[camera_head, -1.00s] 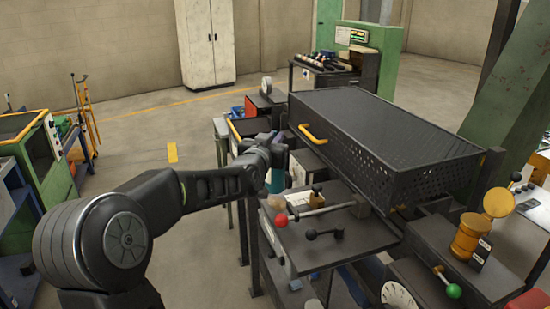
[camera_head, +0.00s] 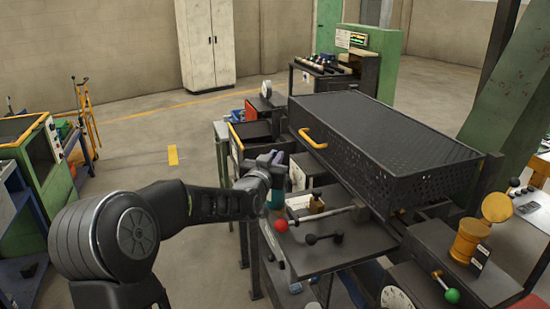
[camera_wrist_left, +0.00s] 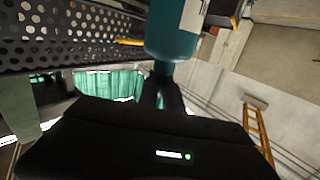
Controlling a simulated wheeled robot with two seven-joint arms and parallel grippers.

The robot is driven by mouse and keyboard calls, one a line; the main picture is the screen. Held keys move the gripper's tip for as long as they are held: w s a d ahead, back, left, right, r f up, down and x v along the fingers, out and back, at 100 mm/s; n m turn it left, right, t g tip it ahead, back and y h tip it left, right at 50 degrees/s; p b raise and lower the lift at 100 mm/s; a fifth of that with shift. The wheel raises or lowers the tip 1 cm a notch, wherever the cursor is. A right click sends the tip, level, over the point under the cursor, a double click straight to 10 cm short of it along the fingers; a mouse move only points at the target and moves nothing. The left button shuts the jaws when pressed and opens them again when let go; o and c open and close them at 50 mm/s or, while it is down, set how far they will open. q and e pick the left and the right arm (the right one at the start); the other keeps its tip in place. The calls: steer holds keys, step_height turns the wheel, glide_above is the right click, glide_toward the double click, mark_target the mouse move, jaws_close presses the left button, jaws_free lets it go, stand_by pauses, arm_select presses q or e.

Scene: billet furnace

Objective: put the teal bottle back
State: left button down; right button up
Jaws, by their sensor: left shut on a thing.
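The teal bottle (camera_head: 274,199) shows in small part in the head view, beneath my left gripper (camera_head: 272,162) and beside the left edge of the dark machine table (camera_head: 330,250). In the left wrist view the bottle (camera_wrist_left: 172,42) is large at the top middle, teal with a pale label area. The fingers of my left gripper (camera_wrist_left: 163,88) are shut on it. The gripper hides much of the bottle in the head view, so I cannot tell whether its base touches anything. My right gripper is not in view.
A black perforated guard (camera_head: 390,145) with a yellow handle (camera_head: 313,138) stands right of the gripper. A red-knobbed lever (camera_head: 281,225) and a black-knobbed lever (camera_head: 324,238) lie close by on the table. A dark tray (camera_head: 255,132) is just behind.

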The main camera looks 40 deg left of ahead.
arm_select(q)
steer(key=c, duration=1.5)
jaws_free()
steer(key=shift+f, duration=0.1)
steer(key=shift+s, duration=0.2)
steer(key=b+v, duration=0.3)
steer(key=v, duration=0.8)
steer(key=shift+s+d, duration=0.2)
steer(key=shift+s, duration=0.1)
